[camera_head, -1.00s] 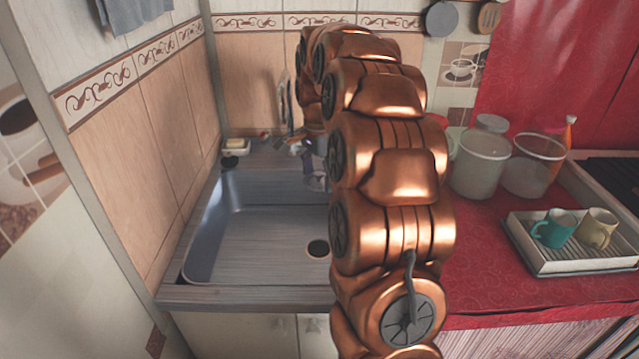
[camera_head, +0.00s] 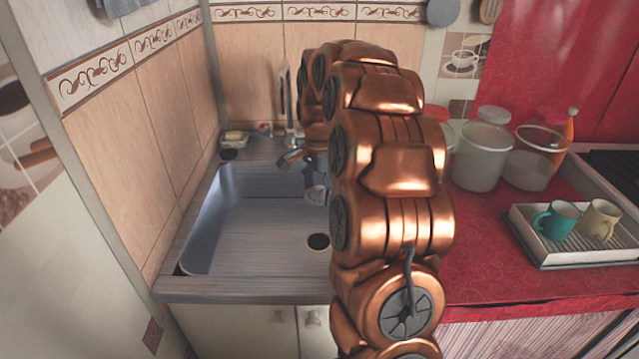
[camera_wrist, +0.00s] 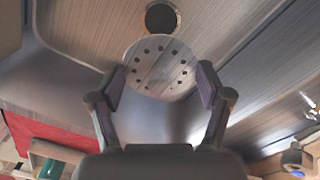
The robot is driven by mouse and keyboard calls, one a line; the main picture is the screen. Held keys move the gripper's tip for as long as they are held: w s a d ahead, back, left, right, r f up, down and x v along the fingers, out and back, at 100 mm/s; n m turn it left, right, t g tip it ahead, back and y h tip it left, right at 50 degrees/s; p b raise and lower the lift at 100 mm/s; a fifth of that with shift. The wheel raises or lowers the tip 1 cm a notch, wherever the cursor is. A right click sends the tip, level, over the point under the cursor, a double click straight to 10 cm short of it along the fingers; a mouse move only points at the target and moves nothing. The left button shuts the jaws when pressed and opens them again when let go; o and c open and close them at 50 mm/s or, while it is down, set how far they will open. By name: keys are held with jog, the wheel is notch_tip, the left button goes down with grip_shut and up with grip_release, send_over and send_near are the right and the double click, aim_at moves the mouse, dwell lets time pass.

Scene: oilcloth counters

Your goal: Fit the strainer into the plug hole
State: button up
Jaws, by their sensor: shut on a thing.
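The strainer (camera_wrist: 160,68) is a round, shiny disc with a ring of small dark holes. In the wrist view it sits between the two fingertips of my gripper (camera_wrist: 160,82), which is shut on its edges. The plug hole (camera_wrist: 161,18) is a dark round opening just beyond the strainer in that view, apart from it. In the head view the plug hole (camera_head: 318,242) lies in the floor of the sink (camera_head: 250,235), uncovered.
The tap (camera_head: 290,158) stands at the sink's back edge, close to my gripper. A soap dish (camera_head: 234,138) is at the back left corner. On the red counter to the right are clear containers (camera_head: 481,157) and a rack (camera_head: 575,246) with a teal mug (camera_head: 555,221) and a cream mug (camera_head: 600,218).

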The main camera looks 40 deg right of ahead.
jog(key=b, duration=0.2)
send_over(319, 245)
jog(key=shift+f, duration=5.8)
jog(key=shift+f+b, duration=0.8)
jog(key=shift+f, duration=1)
jog(key=shift+f+b, duration=0.6)
jog(key=shift+f, duration=0.2)
jog(key=o, duration=0.9)
jog(key=shift+o, duration=0.2)
jog(key=shift+r, duration=0.1)
notch_tip(319, 245, up, 8)
jog(key=p, duration=0.1)
jog(key=shift+p, duration=0.3)
